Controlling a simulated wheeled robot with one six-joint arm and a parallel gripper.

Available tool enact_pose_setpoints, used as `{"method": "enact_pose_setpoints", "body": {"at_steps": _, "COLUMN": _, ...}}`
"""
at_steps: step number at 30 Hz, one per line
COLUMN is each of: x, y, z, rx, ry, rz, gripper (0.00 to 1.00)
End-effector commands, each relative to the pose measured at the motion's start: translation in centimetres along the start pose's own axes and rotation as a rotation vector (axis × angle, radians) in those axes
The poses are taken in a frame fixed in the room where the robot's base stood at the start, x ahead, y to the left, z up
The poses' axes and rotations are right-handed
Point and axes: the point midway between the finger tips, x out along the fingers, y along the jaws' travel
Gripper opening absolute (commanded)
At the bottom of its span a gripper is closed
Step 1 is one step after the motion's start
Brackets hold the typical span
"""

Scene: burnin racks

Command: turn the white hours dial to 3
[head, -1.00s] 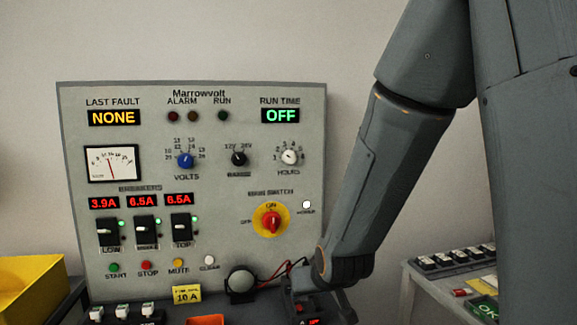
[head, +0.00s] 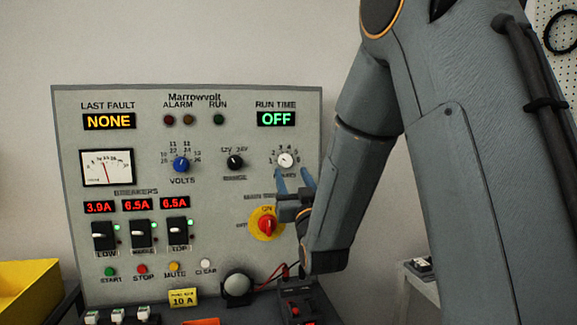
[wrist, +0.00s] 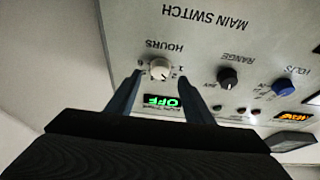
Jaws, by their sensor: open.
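The white hours dial (head: 285,160) is at the upper right of the grey panel, below the green OFF run time display (head: 276,118). In the wrist view the dial (wrist: 160,69) appears upside down, beyond the gap between my fingers. My gripper (head: 294,178) is open and empty, with its two blue fingers pointing up just below the dial in the head view. The fingers also show in the wrist view (wrist: 163,85), one at each side of the dial's line. They look apart from the dial. The number its pointer marks is too small to read.
The black range dial (head: 235,162) and blue volts dial (head: 181,164) are left of the hours dial. The red main switch (head: 266,224) on its yellow plate is just below left of my gripper. A grey dome (head: 237,286) and cables are lower down.

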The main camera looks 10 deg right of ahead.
Motion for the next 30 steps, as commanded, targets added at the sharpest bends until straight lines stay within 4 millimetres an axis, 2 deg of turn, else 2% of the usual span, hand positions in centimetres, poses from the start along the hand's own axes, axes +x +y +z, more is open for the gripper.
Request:
{"method": "enact_pose_setpoints", "body": {"at_steps": 3, "x": 2.0, "y": 0.0, "z": -0.2, "rx": 0.0, "ry": 0.0, "rz": 0.0, "gripper": 0.47}}
{"method": "enact_pose_setpoints", "body": {"at_steps": 9, "x": 4.3, "y": 0.0, "z": -0.1, "rx": 0.0, "ry": -0.001, "rz": 0.0, "gripper": 0.47}}
{"method": "enact_pose_setpoints", "body": {"at_steps": 20, "x": 5.0, "y": 0.0, "z": 0.0, "rx": 0.0, "ry": -0.002, "rz": 0.0, "gripper": 0.47}}
{"method": "enact_pose_setpoints", "body": {"at_steps": 21, "x": 5.0, "y": 0.0, "z": 0.0, "rx": 0.0, "ry": -0.002, "rz": 0.0, "gripper": 0.45}}
{"method": "enact_pose_setpoints", "body": {"at_steps": 23, "x": 5.0, "y": 0.0, "z": 0.0, "rx": 0.0, "ry": -0.002, "rz": 0.0, "gripper": 0.35}}
{"method": "enact_pose_setpoints", "body": {"at_steps": 28, "x": 5.0, "y": 0.0, "z": 0.0, "rx": 0.0, "ry": -0.002, "rz": 0.0, "gripper": 0.07}}
{"method": "enact_pose_setpoints", "body": {"at_steps": 30, "x": 5.0, "y": 0.0, "z": 0.0, "rx": 0.0, "ry": -0.002, "rz": 0.0, "gripper": 0.06}}
